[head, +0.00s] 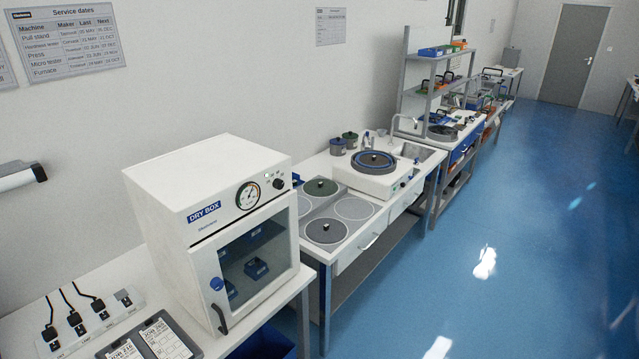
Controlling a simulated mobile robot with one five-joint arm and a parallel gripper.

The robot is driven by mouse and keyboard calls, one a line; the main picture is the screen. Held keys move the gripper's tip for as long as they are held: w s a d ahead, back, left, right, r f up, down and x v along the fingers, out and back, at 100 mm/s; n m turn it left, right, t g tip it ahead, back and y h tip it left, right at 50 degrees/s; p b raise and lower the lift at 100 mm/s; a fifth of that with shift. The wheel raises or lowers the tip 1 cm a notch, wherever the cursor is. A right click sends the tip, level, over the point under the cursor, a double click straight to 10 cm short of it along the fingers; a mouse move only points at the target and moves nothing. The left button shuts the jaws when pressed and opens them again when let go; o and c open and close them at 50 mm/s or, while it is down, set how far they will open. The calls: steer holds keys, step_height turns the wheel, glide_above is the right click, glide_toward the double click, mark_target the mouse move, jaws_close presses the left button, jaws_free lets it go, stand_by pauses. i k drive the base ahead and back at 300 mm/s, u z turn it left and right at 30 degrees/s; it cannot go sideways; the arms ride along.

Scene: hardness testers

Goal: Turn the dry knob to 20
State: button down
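The white dry box (218,235), labelled "DRY BOX" in blue, stands on a white bench at the lower left. Its glass door is closed, with small dark-blue items behind it. On the upper front are a round dial gauge (248,196) and, to its right, a small black knob (279,183). The knob's setting and any scale marks are too small to read. My gripper is not in view.
Several plugs and switches sit on a socket strip (92,323) left of the box, beside dark job cards (165,340). A bench (344,262) with round plates and a turntable (374,163) stands to the right. The blue floor (520,240) at right is clear.

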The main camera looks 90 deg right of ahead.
mark_target(278, 184)
steer(key=k, duration=0.85)
steer(key=u, duration=1)
steer(key=i, duration=2.1)
steer(key=z, duration=4.45)
steer(key=i, duration=1)
steer(key=u, duration=0.1)
